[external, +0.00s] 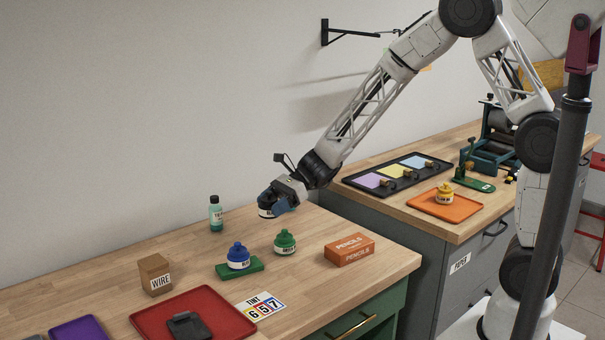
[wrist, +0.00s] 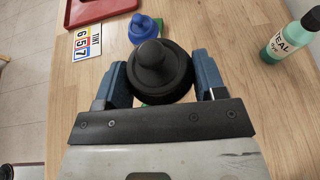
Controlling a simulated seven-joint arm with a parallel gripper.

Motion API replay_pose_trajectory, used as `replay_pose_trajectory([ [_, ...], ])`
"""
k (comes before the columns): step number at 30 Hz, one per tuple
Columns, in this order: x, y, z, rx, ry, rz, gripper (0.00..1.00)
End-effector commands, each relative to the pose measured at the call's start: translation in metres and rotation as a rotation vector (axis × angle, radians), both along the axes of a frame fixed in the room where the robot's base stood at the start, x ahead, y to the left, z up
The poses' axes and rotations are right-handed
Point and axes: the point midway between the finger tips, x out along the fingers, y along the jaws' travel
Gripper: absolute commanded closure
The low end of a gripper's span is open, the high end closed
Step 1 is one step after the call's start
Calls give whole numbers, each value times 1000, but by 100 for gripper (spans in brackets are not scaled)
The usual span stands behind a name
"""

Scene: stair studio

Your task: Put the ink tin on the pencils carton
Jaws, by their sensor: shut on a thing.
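The ink tin is a round black pot with a knobbed lid, seen from above in the wrist view (wrist: 160,70); in the external view its dark side and pale label (external: 265,211) show partly behind my gripper. My gripper (external: 274,201) is shut on the tin, with one blue finger on each side of it. The tin is held up near the back edge of the wooden bench, right of the teal bottle. The orange pencils carton (external: 349,249) lies flat near the bench's right end, to the right of and nearer than my gripper. The carton does not show in the wrist view.
A green pot (external: 285,242) stands between my gripper and the carton. A blue pot (external: 238,257) sits on a green block (external: 256,266).

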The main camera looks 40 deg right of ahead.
Motion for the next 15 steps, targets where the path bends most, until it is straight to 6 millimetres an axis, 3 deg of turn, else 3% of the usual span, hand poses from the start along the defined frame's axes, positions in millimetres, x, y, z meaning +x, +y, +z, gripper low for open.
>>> replay_pose_trajectory([
  [6,-43,-52,1,0,0,10,71],
  [15,-108,-112,-1,0,0,27,71],
])
